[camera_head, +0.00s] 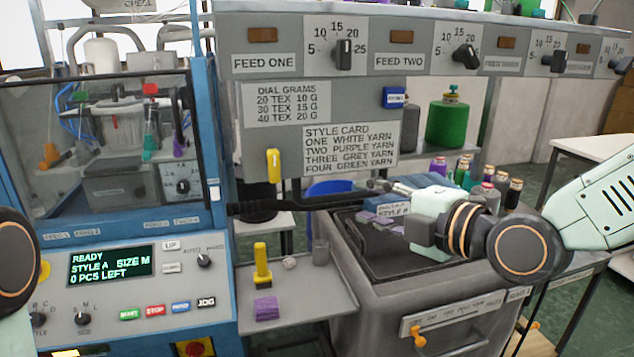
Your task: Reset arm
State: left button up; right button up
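My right arm comes in from the right edge, with a pale green wrist and dark round joints. Only a dark round joint and a pale green piece of my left arm show at the left edge; the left gripper is out of view.
The knitting machine's panel (140,285) stands at left, its screen reading READY. A small side tray (330,300) holds a yellow-handled tool (262,265) and a purple piece (266,308). The grey bin (375,300) stands beside it. Yarn cones, including a green one (452,122), stand behind.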

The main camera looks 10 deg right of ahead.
jog(key=s+d+f+m+g+h+b, duration=0.1)
jog(key=s+f+m+g+h+b, duration=0.15)
jog(key=f+m, duration=0.65)
jog(key=s+d+f+m+g+h+b, duration=0.15)
jog(key=s+f+m+b, duration=0.35)
jog(key=f, duration=0.9)
jog(key=s+d+f+m+g+h+b, duration=0.1)
jog(key=f+m+g+b, duration=0.15)
jog(key=f+m, duration=0.7)
jog(key=s+f+g+h+b, duration=0.1)
jog(key=s+f+g+b, duration=0.3)
jog(key=s+f, duration=0.7)
jog(key=s+f+n+g+b, duration=0.1)
jog(key=s+f+g+b, duration=0.3)
jog(key=s+f, duration=0.8)
notch_tip(320, 180, down, 6)
jog(key=shift+s+a+r+h+b, duration=0.15)
jog(key=shift+s+a+h+b, duration=0.2)
jog(key=shift+b, duration=0.55)
jog(key=shift+w+d, duration=0.1)
jog(key=shift+w, duration=0.1)
